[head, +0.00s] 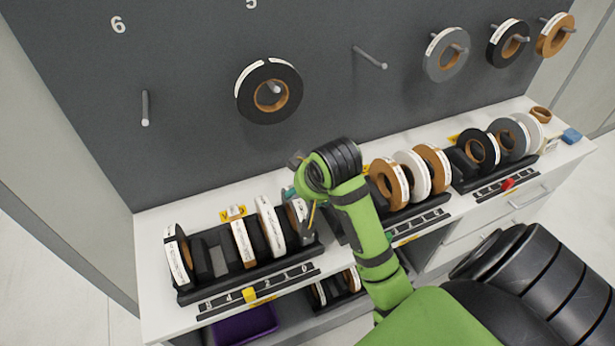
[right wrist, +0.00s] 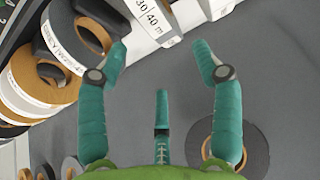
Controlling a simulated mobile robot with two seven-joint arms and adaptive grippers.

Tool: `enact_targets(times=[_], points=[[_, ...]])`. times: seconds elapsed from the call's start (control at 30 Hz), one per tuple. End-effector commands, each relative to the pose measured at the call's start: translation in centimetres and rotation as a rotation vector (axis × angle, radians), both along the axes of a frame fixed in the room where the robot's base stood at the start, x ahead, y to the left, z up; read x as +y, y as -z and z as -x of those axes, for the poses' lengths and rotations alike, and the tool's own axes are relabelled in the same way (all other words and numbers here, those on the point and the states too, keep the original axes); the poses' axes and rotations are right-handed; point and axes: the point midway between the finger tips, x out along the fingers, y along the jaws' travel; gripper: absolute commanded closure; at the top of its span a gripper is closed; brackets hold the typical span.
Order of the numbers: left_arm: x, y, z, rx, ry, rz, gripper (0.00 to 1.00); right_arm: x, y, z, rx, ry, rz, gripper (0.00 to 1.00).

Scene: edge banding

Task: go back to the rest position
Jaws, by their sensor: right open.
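My right arm reaches in from the lower right of the head view. My right gripper (head: 298,192) is above the left rack and partly hidden behind my own wrist. In the right wrist view, its teal fingers (right wrist: 160,62) are spread apart with nothing between them. Labelled edge-band rolls (right wrist: 55,45) show at the left of that view, beside the left finger. My left gripper is not in view.
The left rack (head: 250,272) holds several rolls, close under my right gripper. More rolls stand in the middle rack (head: 415,215) and right rack (head: 497,178). The grey pegboard (head: 190,60) rises behind, with a black roll (head: 250,105) on a peg and two bare pegs.

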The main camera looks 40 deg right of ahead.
Motion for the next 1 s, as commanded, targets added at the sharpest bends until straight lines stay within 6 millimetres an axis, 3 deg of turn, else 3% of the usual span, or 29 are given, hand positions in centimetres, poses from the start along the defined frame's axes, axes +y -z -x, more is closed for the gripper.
enact_targets(times=[0.2,0.73,0.87,1.0], points=[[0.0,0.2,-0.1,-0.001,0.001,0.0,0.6,0.1,-1.2,0.7,0.0,0.001,0.0,0.34],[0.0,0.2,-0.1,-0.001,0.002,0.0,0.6,0.2,-1.1,0.8,0.002,0.0,0.001,0.34],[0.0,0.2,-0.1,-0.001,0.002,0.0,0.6,0.9,0.5,2.0,0.029,-0.033,0.015,0.34],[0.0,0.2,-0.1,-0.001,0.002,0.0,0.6,3.1,4.6,5.8,0.094,-0.127,0.048,0.34]])
